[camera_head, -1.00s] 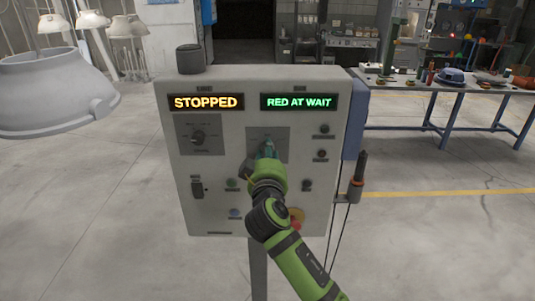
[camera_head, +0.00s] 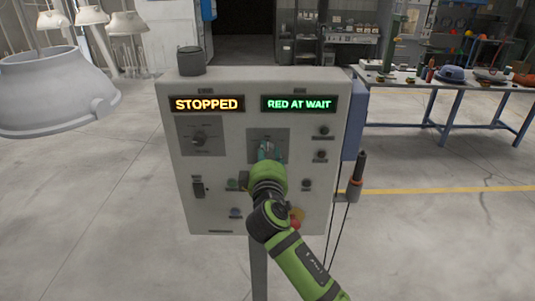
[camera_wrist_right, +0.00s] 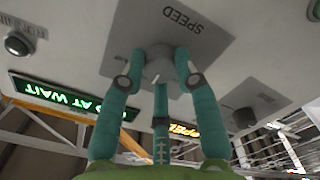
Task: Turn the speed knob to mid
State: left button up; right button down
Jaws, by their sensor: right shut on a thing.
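The speed knob (camera_wrist_right: 158,66) is a grey knob on a darker plate marked SPEED (camera_wrist_right: 200,25), seen upside down in the right wrist view. My right gripper (camera_wrist_right: 160,76) has its teal fingers closed around the knob, with the tips near the plate. In the head view the same plate (camera_head: 256,135) is on the right half of the grey control panel (camera_head: 220,155). There my right gripper (camera_head: 267,151) covers most of the knob. The knob's pointer setting cannot be read. My left gripper is not in view.
A second knob (camera_head: 199,138) sits on the panel's left plate. The displays read STOPPED (camera_head: 207,104) and RED AT WAIT (camera_head: 299,104). Buttons line the right side, and a red button (camera_head: 295,224) is close to my right arm. A hanging hood (camera_head: 55,90) is at left.

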jog(key=shift+d+f, duration=0.1)
jog(key=shift+f, duration=0.25)
jog(key=c, duration=0.9)
grip_release()
jog(key=shift+d+r, duration=0.1)
jog(key=shift+r, duration=0.05)
jog(key=shift+s, duration=0.25)
jog(key=s, duration=1.1)
jog(key=shift+s, duration=0.25)
